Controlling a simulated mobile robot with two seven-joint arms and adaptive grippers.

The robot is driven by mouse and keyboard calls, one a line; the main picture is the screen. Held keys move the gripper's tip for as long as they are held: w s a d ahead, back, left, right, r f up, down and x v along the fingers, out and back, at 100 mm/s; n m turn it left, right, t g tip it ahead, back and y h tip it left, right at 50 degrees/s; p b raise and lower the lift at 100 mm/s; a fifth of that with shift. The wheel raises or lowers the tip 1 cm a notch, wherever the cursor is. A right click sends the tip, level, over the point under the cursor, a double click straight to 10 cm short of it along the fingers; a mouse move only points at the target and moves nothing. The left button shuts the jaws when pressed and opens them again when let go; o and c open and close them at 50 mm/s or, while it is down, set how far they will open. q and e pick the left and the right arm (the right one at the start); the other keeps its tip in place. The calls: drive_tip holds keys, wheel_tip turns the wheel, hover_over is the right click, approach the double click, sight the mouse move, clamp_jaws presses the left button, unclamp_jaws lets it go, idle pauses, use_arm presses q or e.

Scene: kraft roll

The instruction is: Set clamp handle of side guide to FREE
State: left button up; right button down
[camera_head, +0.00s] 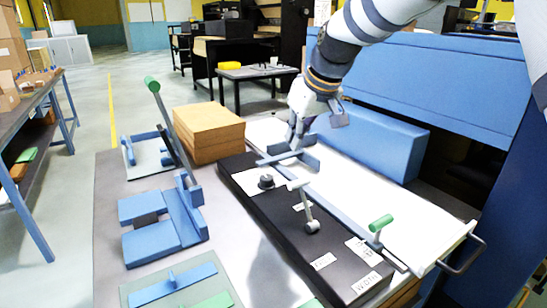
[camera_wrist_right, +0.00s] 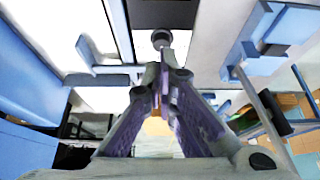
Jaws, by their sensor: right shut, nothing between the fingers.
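A lever with a pale grip (camera_head: 298,184) and a round pivot (camera_head: 312,227) stands on the long black panel (camera_head: 245,205); it may be the clamp handle, but I cannot tell for sure. A blue side guide piece (camera_head: 285,156) lies across the panel's far end. My right gripper (camera_head: 297,146) is above this piece, shut and empty, pointing down. In the right wrist view its closed fingertips (camera_wrist_right: 166,56) are just below a dark round knob (camera_wrist_right: 161,38) in the picture; contact cannot be told. My left gripper is out of view.
A green-gripped lever (camera_head: 380,223) stands at the near end of a rail beside the white sheet (camera_head: 405,220). A black knob (camera_head: 266,181) sits on the panel. A brown stack (camera_head: 208,133) and blue fixtures (camera_head: 165,225) stand to the left.

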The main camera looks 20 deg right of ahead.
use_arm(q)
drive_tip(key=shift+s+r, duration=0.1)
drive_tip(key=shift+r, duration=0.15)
use_arm(e)
wheel_tip(320, 180, down, 8)
drive_tip(key=shift+r, duration=0.15)
idle(0.7)
